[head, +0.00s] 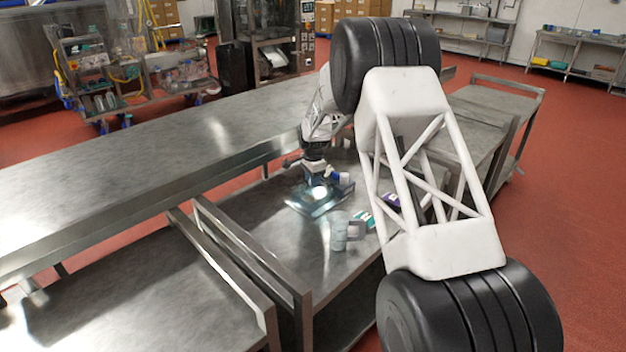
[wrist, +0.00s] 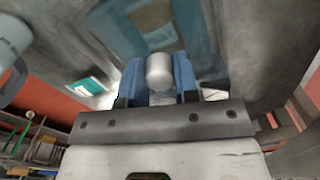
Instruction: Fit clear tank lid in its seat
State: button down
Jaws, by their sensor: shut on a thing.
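The clear tank lid (head: 326,207) is a bluish see-through square plate below my gripper (head: 317,187) in the head view, low over the metal cart top. In the wrist view, my gripper (wrist: 158,85) has its blue-padded fingers shut on a grey rounded knob (wrist: 159,68). The lid's teal-tinted plate (wrist: 150,18) shows beyond the knob. I cannot tell whether the lid touches the surface beneath it. I cannot make out the seat in either view.
A pale clear bottle (head: 339,231) stands just in front of the lid on the cart top (head: 335,268). A teal-marked carton (head: 363,221) and a purple item (head: 391,200) lie to the right, partly behind my arm. A long steel table (head: 130,165) runs along the left.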

jog(key=shift+f, duration=0.25)
dwell(0.4)
jog(key=shift+c, duration=1.9)
grip_release()
jog(key=shift+r, duration=0.1)
jog(key=shift+r, duration=3.4)
notch_tip(320, 180, up, 8)
